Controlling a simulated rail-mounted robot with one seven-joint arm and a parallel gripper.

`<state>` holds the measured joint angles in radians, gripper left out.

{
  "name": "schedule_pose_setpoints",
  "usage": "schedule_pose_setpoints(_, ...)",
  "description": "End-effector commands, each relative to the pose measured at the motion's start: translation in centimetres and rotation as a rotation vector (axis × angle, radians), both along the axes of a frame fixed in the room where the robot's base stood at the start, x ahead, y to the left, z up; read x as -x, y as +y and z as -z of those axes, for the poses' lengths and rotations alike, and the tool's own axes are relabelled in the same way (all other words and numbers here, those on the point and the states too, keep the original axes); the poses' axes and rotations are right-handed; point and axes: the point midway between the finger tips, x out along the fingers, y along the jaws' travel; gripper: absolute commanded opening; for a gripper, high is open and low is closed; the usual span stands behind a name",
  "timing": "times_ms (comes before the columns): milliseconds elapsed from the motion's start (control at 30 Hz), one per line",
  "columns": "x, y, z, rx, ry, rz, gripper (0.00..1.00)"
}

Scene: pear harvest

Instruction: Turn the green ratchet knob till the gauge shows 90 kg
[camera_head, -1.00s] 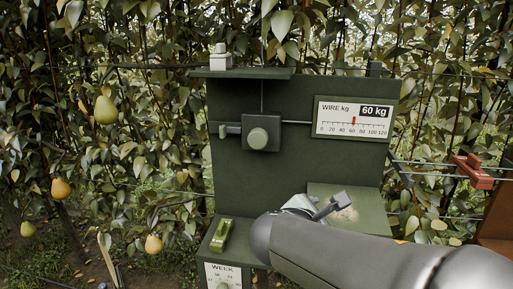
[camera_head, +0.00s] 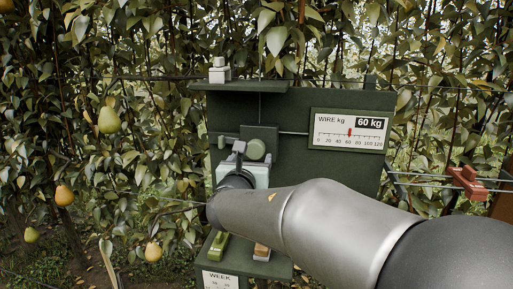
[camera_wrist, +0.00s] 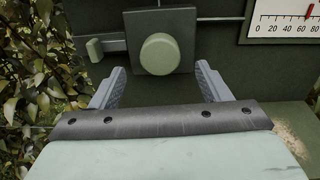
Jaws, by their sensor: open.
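The round green knob (camera_head: 256,149) sits on a dark square block on the green panel. It also shows in the wrist view (camera_wrist: 159,54), upper middle, ahead of the fingers. The gauge (camera_head: 349,131) is marked WIRE kg and reads 60 kg, its red pointer at 60. Part of the gauge scale shows in the wrist view (camera_wrist: 285,22) at the upper right. My gripper (camera_wrist: 157,82) is open and empty, one finger on each side below the knob and not around it. In the head view my gripper (camera_head: 239,150) is beside the knob's lower left.
A small green lever (camera_wrist: 95,49) stands left of the knob. A shelf (camera_head: 262,86) with a pale block (camera_head: 219,70) juts out above. A green clip (camera_head: 219,246) lies on the lower ledge. A red clamp (camera_head: 467,182) hangs on wires at right. Pears and leaves surround the panel.

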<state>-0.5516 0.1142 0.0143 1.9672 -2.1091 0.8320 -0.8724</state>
Motion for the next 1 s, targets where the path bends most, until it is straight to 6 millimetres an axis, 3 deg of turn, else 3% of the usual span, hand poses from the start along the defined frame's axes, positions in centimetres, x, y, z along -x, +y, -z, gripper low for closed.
schedule_pose_setpoints(100, -2.5, -0.3, -0.1, 0.002, 0.002, 0.002, 0.7)
schedule_pose_setpoints(300, -5.4, -0.7, -0.1, 0.0, 0.001, 0.002, 0.7)
schedule_pose_setpoints(733, -6.5, -0.9, 0.0, -0.001, 0.001, 0.001, 0.7)
schedule_pose_setpoints(767, -6.5, -0.9, 0.0, -0.001, 0.001, 0.001, 0.67)
schedule_pose_setpoints(900, -6.5, -0.9, 0.0, -0.001, 0.001, 0.001, 0.28)
schedule_pose_setpoints(1000, -6.5, -0.9, 0.0, -0.001, 0.001, 0.001, 0.26)
